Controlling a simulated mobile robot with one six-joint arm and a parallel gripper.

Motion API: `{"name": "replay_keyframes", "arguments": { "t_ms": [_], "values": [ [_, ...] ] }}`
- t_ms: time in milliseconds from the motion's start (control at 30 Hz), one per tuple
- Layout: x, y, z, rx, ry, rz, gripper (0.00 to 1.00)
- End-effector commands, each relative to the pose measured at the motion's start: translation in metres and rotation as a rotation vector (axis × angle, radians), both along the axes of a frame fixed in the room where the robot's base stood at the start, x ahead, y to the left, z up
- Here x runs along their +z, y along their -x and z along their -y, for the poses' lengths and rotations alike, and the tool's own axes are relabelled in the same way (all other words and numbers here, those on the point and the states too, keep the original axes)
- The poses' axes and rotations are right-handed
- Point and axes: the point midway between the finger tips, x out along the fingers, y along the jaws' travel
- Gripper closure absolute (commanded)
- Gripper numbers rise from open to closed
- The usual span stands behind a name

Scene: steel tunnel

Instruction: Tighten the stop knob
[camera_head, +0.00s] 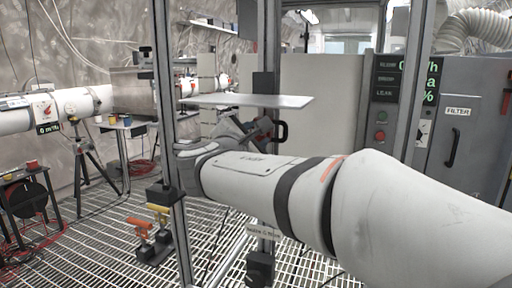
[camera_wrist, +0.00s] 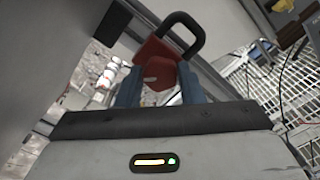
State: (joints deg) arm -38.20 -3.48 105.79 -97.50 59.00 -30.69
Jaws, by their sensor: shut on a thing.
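A red faceted knob (camera_wrist: 158,71), which looks like the stop knob, shows in the wrist view between the two blue fingers of my gripper (camera_wrist: 160,80). My gripper is shut on it, one finger on each side. A black loop-shaped handle (camera_wrist: 190,22) stands just beyond the knob. In the head view my gripper (camera_head: 262,129) is beside the upright frame post, under a pale flat panel (camera_head: 250,100). The black handle (camera_head: 281,131) shows at its right. The knob is mostly hidden there by my gripper.
Metal frame posts (camera_head: 164,90) stand close to my arm. A grey cabinet with a filter label (camera_head: 458,112) is at the right.

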Motion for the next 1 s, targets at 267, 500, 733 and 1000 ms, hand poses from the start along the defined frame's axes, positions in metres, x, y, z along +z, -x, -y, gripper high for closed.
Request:
{"name": "replay_keyframes", "arguments": {
  "t_ms": [267,500,733,1000],
  "values": [
    [0.0005,0.0001,0.0003,-0.001,-0.049,0.018,0.88],
    [0.0013,0.0001,0.0003,0.0,-0.052,0.02,0.88],
    [0.0014,0.0001,0.0004,-0.001,-0.051,0.021,0.59],
    [0.0007,0.0,0.0003,-0.001,-0.051,0.019,0.44]
  ]
}}
